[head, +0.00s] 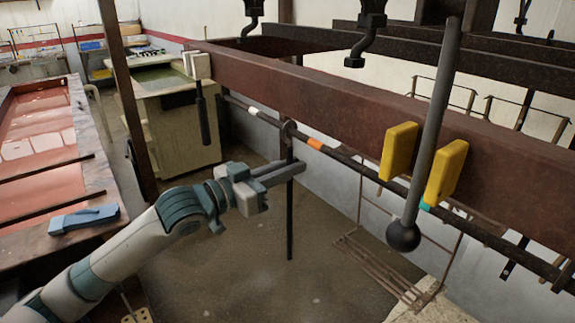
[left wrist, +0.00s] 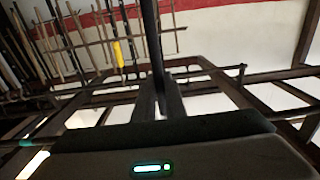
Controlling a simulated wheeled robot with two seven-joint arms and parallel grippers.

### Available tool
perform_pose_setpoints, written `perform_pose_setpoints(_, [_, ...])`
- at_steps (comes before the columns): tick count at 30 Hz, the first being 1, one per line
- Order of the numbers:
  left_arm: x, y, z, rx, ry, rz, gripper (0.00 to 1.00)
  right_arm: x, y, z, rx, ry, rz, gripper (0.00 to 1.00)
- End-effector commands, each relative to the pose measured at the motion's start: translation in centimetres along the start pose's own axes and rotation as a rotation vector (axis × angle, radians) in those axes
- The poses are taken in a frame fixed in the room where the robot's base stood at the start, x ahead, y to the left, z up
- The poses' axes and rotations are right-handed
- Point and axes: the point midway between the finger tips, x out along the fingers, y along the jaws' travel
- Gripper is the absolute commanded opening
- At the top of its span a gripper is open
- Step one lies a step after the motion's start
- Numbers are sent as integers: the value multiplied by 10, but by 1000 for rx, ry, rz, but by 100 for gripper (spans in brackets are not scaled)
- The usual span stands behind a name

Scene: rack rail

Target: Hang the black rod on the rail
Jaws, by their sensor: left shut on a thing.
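The black rod (head: 290,220) hangs upright in the head view, with a rounded, hook-like top end. My left gripper (head: 287,170) is shut on its upper part, below that end. The rail (head: 340,155) is a thin dark bar with white, orange and teal bands, running from upper left to lower right. The rod's top overlaps the rail in the picture; I cannot tell whether it is around the rail or only in front of it. In the left wrist view the rod (left wrist: 152,40) rises between my fingers (left wrist: 168,103). My right gripper is not in view.
A thick red-brown beam (head: 300,90) runs above the rail. Two yellow blocks (head: 399,150) flank a grey bar with a dark ball (head: 403,236) at right. A wire rack (head: 385,270) stands below. A blue tool (head: 84,218) lies on the left bench.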

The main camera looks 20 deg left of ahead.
Motion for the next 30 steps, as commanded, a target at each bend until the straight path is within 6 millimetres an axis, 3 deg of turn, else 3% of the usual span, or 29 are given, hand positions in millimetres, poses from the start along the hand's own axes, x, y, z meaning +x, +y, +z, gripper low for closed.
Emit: perform_pose_setpoints(30, [0,0,7,1,0,0,0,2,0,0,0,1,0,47])
